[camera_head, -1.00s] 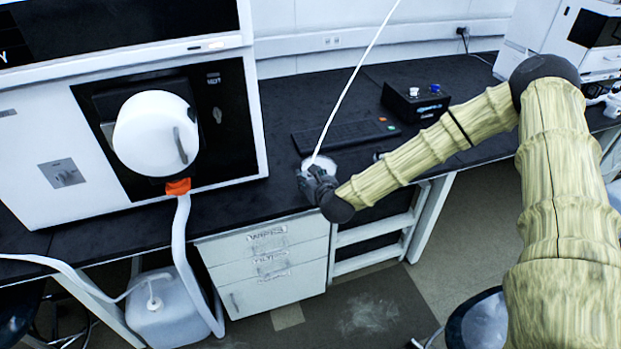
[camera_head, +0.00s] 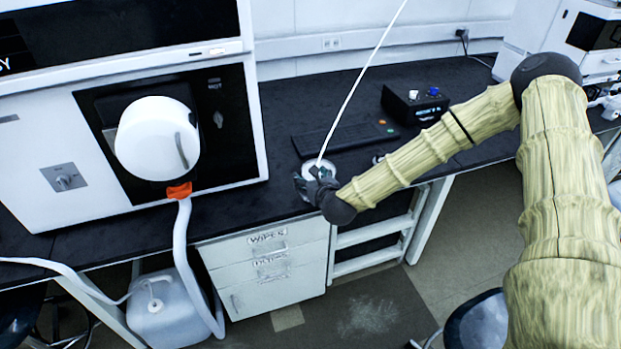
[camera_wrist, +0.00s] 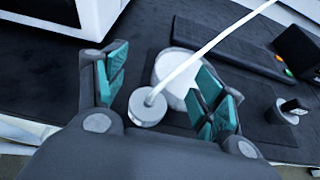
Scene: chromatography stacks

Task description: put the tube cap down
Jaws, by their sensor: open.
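The tube cap (camera_wrist: 147,108), a small grey cylinder with a thin white tube (camera_wrist: 205,52) rising from its top, sits upright between my spread fingers in the wrist view. My gripper (camera_wrist: 160,90) is open, with teal pads on both sides and visible gaps to the cap. A white round vessel (camera_wrist: 178,78) stands just behind the cap. In the head view my gripper (camera_head: 318,188) is low over the front of the black bench, beside the white vessel (camera_head: 318,172). The cap's underside is hidden, so I cannot tell exactly what it rests on.
A keyboard (camera_head: 345,137) and a black box with knobs (camera_head: 415,104) lie behind. A small dark fitting (camera_wrist: 288,110) is right of my gripper. A large white instrument (camera_head: 60,140) stands left. Bare bench (camera_head: 270,205) lies between instrument and gripper.

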